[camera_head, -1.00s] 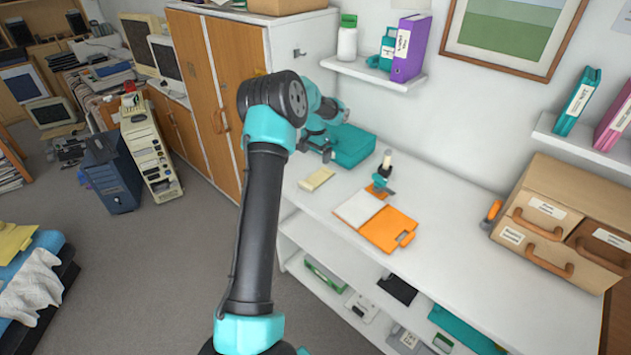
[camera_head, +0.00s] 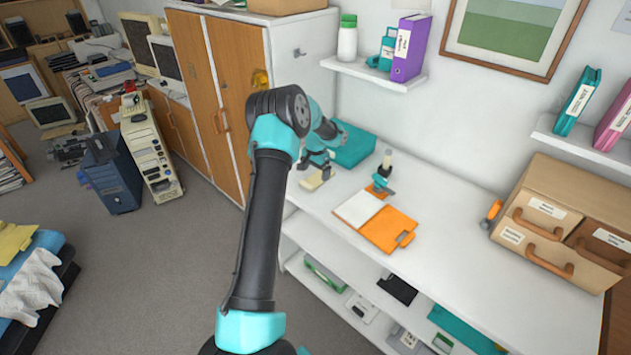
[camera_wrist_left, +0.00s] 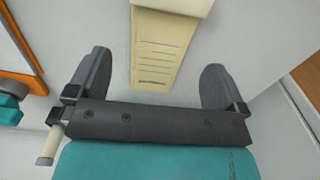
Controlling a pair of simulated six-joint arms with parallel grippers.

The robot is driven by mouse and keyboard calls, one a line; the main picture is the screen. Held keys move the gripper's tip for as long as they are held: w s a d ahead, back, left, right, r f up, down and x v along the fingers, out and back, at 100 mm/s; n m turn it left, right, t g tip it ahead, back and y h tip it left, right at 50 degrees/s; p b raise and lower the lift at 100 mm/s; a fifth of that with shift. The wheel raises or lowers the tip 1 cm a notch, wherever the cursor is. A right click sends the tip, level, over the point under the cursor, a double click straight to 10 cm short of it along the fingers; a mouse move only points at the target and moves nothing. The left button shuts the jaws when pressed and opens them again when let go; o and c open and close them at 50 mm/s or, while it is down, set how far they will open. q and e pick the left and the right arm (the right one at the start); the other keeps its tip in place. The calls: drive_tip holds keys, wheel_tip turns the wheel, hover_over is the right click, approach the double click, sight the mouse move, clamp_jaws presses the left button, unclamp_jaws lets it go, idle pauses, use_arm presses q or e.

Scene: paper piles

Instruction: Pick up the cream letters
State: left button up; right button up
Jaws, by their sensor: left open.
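The cream letters (camera_head: 311,182) lie in a small flat stack on the white counter (camera_head: 470,270), near its left end. My left gripper (camera_head: 316,167) is right over them and hides part of the stack in the head view. In the left wrist view the letters (camera_wrist_left: 163,45) show as a pale cream block with thin lines on its face. The block lies between the two dark, spread fingers of my left gripper (camera_wrist_left: 158,82), with a gap on each side. The gripper is open and holds nothing. My right gripper is not in view.
A teal box (camera_head: 352,148) sits close behind the gripper. An orange clipboard (camera_head: 388,230) with a white sheet and a small stamp-like item (camera_head: 382,180) stand to the right. A brown drawer unit (camera_head: 550,225) is farther right. Counter between them is clear.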

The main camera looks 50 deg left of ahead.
sight(316, 180)
use_arm(q)
drive_tip(key=shift+f, duration=1.5)
drive_tip(key=c, duration=1)
drive_tip(key=shift+r, duration=0.55)
wheel_tip(316, 180, up, 3)
drive_tip(key=shift+s+d+f, duration=0.15)
drive_tip(key=shift+f, duration=0.05)
drive_tip(key=s+d, duration=0.3)
drive_tip(key=d, duration=0.1)
drive_tip(key=s+d+r, duration=0.1)
drive_tip(key=s+d, duration=0.6)
drive_tip(key=shift+s+d+r, duration=0.15)
drive_tip(key=shift+s+d, duration=0.05)
drive_tip(key=shift+d, duration=0.2)
